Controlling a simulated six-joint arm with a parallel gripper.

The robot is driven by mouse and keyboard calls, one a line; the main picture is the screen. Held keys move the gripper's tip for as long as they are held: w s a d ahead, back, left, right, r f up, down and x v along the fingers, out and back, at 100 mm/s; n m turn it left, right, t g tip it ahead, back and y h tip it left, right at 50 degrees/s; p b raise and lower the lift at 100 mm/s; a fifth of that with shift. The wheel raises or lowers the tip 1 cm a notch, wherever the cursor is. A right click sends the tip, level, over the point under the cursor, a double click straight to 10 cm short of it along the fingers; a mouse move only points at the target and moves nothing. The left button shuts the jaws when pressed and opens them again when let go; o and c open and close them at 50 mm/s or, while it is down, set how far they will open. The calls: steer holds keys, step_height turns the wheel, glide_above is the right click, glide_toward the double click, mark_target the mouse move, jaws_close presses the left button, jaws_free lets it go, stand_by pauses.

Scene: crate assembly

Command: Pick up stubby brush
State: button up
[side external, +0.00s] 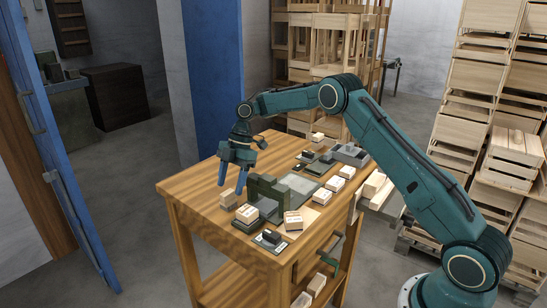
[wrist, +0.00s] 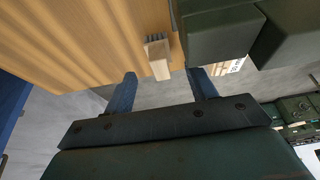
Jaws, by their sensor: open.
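The stubby brush (wrist: 159,65) is a short pale wooden block with a greyish ridged end. In the wrist view it lies between and beyond my two fingertips. A small block that looks like the brush (side external: 228,198) stands near the left edge of the wooden table (side external: 190,185) in the side view. My gripper (side external: 235,186) points down just above it, its blue fingers apart. My open gripper (wrist: 163,76) also shows in the wrist view, with nothing between its pads. Whether a finger touches the brush cannot be told.
A dark green fixture (side external: 270,190) stands right beside the brush; it is also close to my right finger in the wrist view (wrist: 222,35). Several labelled wooden blocks (side external: 293,220) lie around it. The table's far left is clear.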

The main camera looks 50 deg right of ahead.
mark_target(229, 191)
steer(key=shift+x, duration=2.4)
steer(key=shift+r, duration=0.1)
steer(key=c, duration=1.1)
